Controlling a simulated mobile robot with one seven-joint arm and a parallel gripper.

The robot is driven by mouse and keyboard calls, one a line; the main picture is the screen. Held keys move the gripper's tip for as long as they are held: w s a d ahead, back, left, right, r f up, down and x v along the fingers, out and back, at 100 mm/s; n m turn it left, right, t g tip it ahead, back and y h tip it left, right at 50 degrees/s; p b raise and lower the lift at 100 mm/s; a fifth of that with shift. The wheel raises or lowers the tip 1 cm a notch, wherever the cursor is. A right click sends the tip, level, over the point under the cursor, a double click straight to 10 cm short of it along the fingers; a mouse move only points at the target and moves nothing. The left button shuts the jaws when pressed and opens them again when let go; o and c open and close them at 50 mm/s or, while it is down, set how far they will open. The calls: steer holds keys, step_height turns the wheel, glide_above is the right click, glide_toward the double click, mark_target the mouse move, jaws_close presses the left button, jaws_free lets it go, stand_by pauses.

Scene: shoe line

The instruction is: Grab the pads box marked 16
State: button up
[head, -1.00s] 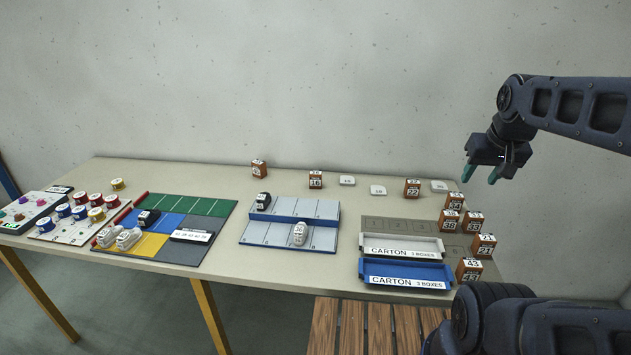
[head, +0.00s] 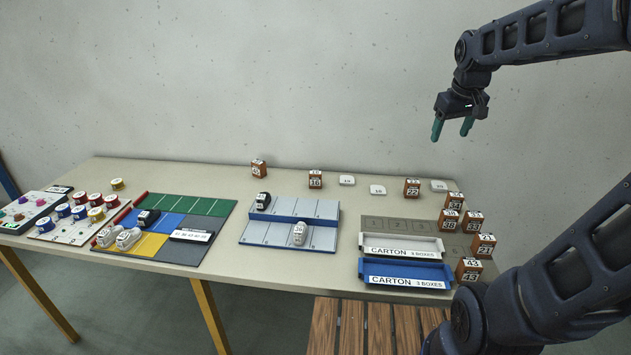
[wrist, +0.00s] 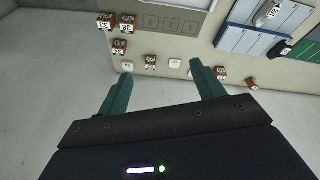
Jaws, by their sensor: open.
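A small brown box with a white label that appears to read 16 (head: 316,180) stands upright near the back edge of the table, left of the white tags. What looks like the same box shows in the wrist view (wrist: 219,73), just right of the right finger. My gripper (head: 452,132) is open and empty, high above the back right of the table, to the right of the box and well apart from it. Its two green fingers (wrist: 160,72) also show in the wrist view.
Another box (head: 259,169) stands turned to the left, its number unclear. Box 22 (head: 412,188) stands to the right, white tags (head: 377,190) between. Several numbered boxes (head: 473,221) crowd the right end by two carton trays (head: 405,274). A stepped blue-grey rack (head: 270,232) is in front.

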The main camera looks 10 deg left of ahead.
steer(key=w+a+n+g, duration=0.1)
steer(key=w+a+n, duration=0.1)
steer(key=w+a, duration=0.35)
steer(key=w+a+n, duration=0.2)
steer(key=w+a, duration=0.1)
steer(key=w, duration=0.6)
steer(key=n+g, duration=0.3)
steer(key=n, duration=0.8)
glide_above(315, 172)
steer(key=f, duration=2.9)
steer(key=shift+w+d+f, duration=0.15)
steer(key=shift+w+d, duration=0.1)
steer(key=shift+w, duration=0.15)
steer(key=shift+a+f, duration=0.15)
steer(key=shift+f, duration=0.25)
steer(key=f, duration=1)
steer(key=shift+s+f, duration=0.15)
steer(key=shift+s, duration=0.1)
steer(key=c, duration=1)
steer(key=shift+c, duration=0.4)
